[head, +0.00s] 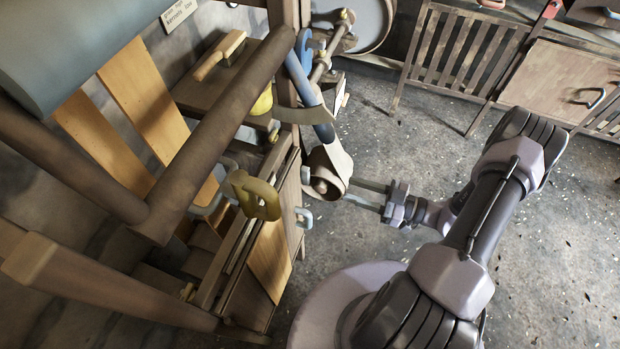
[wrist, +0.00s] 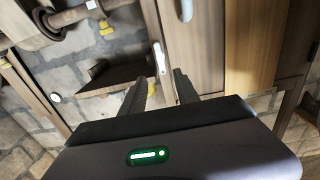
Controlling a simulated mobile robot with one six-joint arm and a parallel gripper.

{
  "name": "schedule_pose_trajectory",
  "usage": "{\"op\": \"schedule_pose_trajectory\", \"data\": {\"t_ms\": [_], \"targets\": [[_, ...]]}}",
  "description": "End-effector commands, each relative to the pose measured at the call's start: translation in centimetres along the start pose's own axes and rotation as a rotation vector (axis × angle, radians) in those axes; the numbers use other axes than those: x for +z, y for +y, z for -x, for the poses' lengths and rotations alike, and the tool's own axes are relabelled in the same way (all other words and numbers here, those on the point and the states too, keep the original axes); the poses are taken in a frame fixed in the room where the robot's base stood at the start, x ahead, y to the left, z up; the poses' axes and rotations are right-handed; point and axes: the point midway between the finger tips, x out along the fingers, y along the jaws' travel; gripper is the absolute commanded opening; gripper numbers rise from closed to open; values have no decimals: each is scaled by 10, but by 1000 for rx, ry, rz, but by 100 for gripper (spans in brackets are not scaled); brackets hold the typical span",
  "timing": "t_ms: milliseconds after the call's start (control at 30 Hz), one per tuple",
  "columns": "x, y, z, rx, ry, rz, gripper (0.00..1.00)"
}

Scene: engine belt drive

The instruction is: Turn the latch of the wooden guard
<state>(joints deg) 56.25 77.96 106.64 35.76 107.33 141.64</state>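The wooden guard (head: 270,260) is an upright panel on the wooden machine frame at the left of the head view. It also shows in the wrist view (wrist: 198,50), with a grey loop handle (head: 305,218) on its face. A slim pale metal piece (wrist: 159,58), seemingly the latch, stands upright at the panel's left edge. A small pale piece in the head view (head: 305,174) may be the same part. My gripper (head: 350,191) is open and empty, to the right of the guard. In the wrist view its fingertips (wrist: 160,76) frame the pale piece, apparently short of it.
A round wooden roller end (head: 328,172) is close to the left of my fingers. An olive-yellow bracket (head: 257,197) sticks up from the frame. The speckled floor (head: 400,120) is clear between.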

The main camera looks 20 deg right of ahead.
Motion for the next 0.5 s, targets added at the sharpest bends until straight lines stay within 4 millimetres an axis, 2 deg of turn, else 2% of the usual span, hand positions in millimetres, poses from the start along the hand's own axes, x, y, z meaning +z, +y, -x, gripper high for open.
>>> {"op": "schedule_pose_trajectory", "data": {"t_ms": [100, 300, 500], "targets": [[4, -2, -38, -8, 0, 0, 37], [3, -2, -90, -7, -1, 2, 37], [1, -1, -111, -3, -1, 2, 37]]}}
